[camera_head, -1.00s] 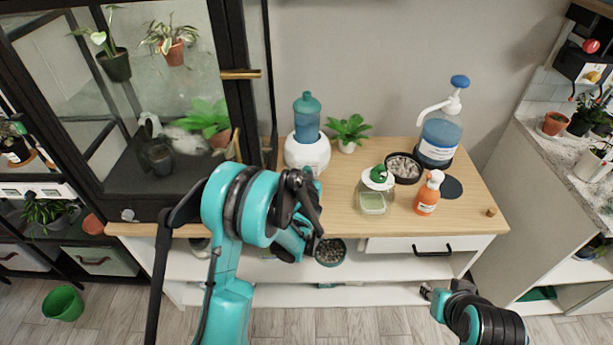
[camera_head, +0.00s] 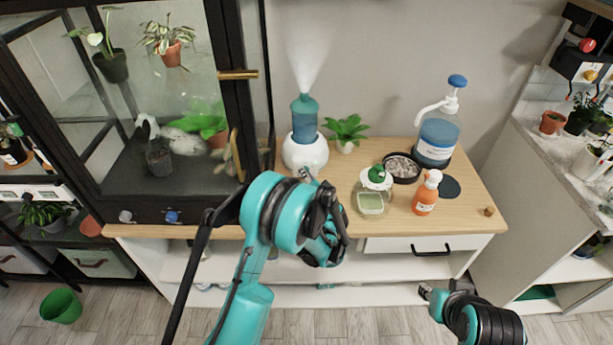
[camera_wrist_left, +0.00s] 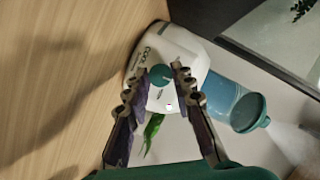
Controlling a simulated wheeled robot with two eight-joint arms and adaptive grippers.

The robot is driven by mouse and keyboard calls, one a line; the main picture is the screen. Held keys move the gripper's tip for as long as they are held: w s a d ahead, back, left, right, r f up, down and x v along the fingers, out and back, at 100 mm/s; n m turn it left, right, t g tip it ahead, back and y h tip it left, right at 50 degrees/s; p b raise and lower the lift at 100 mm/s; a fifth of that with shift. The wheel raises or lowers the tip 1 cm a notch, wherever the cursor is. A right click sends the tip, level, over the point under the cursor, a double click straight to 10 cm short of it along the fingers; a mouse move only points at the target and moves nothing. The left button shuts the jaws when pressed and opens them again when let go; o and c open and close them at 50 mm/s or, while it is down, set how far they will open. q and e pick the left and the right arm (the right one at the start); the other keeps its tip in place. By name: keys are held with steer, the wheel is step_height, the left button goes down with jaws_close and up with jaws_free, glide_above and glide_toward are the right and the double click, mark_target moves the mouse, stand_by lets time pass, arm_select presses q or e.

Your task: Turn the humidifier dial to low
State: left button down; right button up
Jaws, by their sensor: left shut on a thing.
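The humidifier (camera_head: 304,152) stands at the left of the wooden top, with a white base and a blue-teal tank (camera_head: 304,117). White mist rises from it. In the left wrist view its white base (camera_wrist_left: 185,50) is tilted in the picture, with a round teal dial (camera_wrist_left: 160,76) on its front. My left gripper (camera_wrist_left: 164,72) is shut on the dial, a fingertip on each side. The dial's setting cannot be read. In the head view my left arm covers the dial. My right gripper (camera_head: 426,291) is low at the right, away from the humidifier; its jaws are too small to judge.
A small plant (camera_head: 346,130) stands right of the humidifier. Further right are a lidded jar (camera_head: 373,190), a pebble bowl (camera_head: 402,167), an orange bottle (camera_head: 426,193) and a large pump bottle (camera_head: 438,138). A dark-framed glass cabinet (camera_head: 252,120) stands close on the left.

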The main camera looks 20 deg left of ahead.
arm_select(q)
steer(key=shift+m+y, duration=0.4)
steer(key=shift+m, duration=0.1)
steer(key=c, duration=1.3)
jaws_free()
steer(key=shift+f, duration=0.1)
steer(key=v, duration=1.2)
